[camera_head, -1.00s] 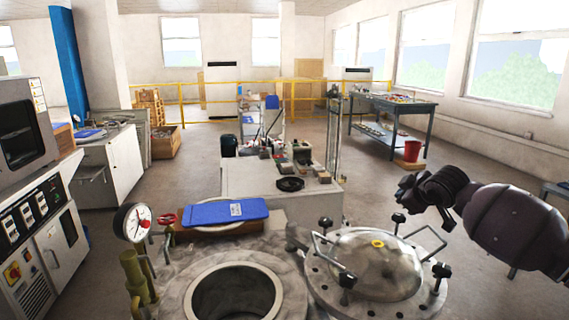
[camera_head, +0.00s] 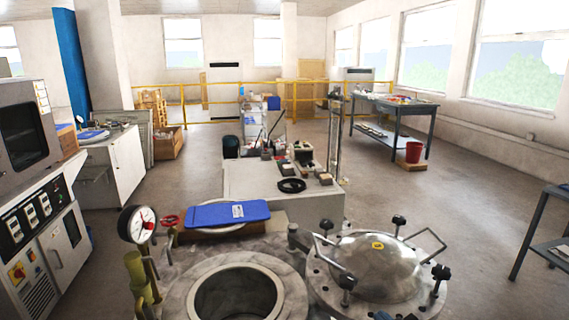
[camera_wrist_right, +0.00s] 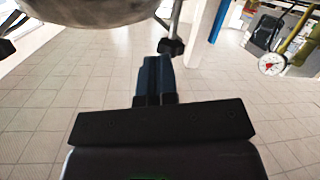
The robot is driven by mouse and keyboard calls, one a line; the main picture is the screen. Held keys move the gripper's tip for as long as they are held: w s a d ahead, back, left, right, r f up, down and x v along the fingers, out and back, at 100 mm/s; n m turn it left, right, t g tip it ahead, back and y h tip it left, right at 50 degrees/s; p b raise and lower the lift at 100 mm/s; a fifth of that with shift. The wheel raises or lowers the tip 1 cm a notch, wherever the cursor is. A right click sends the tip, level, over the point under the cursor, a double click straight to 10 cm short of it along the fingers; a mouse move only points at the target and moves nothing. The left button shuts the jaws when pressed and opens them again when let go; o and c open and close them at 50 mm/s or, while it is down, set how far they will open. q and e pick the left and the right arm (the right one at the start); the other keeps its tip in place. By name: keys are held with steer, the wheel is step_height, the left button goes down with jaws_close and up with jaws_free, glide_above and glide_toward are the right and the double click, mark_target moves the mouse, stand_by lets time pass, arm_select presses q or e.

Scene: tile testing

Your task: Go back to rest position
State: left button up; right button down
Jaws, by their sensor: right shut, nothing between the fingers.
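My right gripper (camera_wrist_right: 155,80) is shut and empty in the right wrist view, its blue fingers together over the tiled floor. In the head view only what looks like its bluish tip (camera_head: 383,315) shows at the bottom edge, in front of the domed metal lid (camera_head: 375,266). The lid's rounded underside (camera_wrist_right: 100,10) and a black clamp knob (camera_wrist_right: 171,46) show just beyond the fingers in the wrist view. The rest of my right arm is hidden in the head view. My left gripper is not in view.
An open round vessel (camera_head: 235,293) stands left of the lid, with a pressure gauge (camera_head: 138,224) and a blue clipboard (camera_head: 227,213) behind it. A grey metal table (camera_head: 541,236) is at the right edge. Floor between it and the lid is clear.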

steer(key=s+d+f+m+g+h, duration=0.2)
steer(key=s+f, duration=0.5)
steer(key=s, duration=0.6)
steer(key=s+d+f+m+g+h, duration=0.2)
steer(key=s+d+f+m, duration=0.2)
steer(key=s+f, duration=0.4)
steer(key=s, duration=0.5)
steer(key=shift+s+h+p, duration=0.3)
steer(key=shift+s+p, duration=0.05)
steer(key=shift+s, duration=0.05)
